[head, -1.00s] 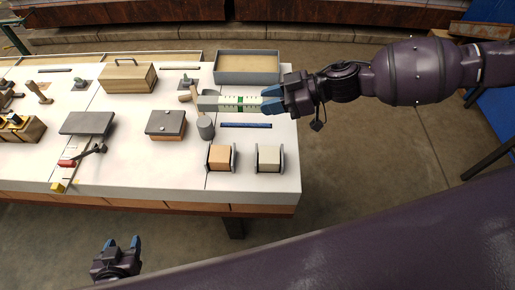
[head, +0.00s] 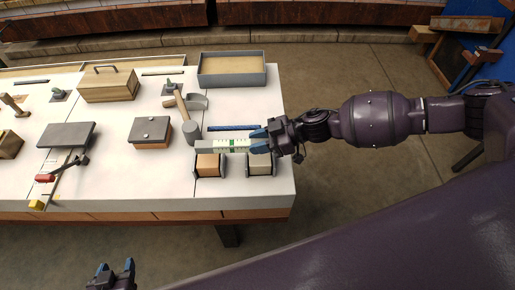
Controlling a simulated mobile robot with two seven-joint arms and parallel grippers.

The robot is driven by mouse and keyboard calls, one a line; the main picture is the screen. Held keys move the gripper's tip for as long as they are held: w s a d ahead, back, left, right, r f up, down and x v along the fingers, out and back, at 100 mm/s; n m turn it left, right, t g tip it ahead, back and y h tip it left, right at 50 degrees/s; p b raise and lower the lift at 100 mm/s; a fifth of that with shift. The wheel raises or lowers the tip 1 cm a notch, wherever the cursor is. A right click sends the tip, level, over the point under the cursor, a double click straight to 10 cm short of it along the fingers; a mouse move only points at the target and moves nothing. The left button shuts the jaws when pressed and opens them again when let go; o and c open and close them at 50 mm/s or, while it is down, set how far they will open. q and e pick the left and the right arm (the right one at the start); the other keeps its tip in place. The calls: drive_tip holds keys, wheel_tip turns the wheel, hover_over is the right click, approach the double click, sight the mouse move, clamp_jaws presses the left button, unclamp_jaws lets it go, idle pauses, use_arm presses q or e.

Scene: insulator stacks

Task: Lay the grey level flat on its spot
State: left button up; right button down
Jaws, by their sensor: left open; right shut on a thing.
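The grey level (head: 205,148) has a white scale face with a green mark, seen in the head view at the right part of the table. My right gripper (head: 263,141) is shut on its right end and holds it lengthwise, left to right. The level overlaps the back edges of an orange-brown block (head: 209,166) and a pale block (head: 259,165), each between dark side plates. I cannot tell whether it touches them. The level's spot cannot be told with certainty. My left gripper (head: 116,272) is open and empty, low in front of the table.
A dark blue strip (head: 233,128) lies just behind the level. A mallet (head: 187,125) and a lidded box (head: 150,131) are to its left. A grey-rimmed tray (head: 265,72) stands at the back right. The table's right front corner is clear.

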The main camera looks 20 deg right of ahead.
sight(258, 156)
drive_tip(key=shift+f, duration=1.55)
drive_tip(key=shift+f+b, duration=0.4)
drive_tip(key=shift+f, duration=0.15)
drive_tip(key=c, duration=0.8)
unclamp_jaws()
drive_tip(key=shift+c, duration=0.2)
drive_tip(key=shift+r, duration=0.15)
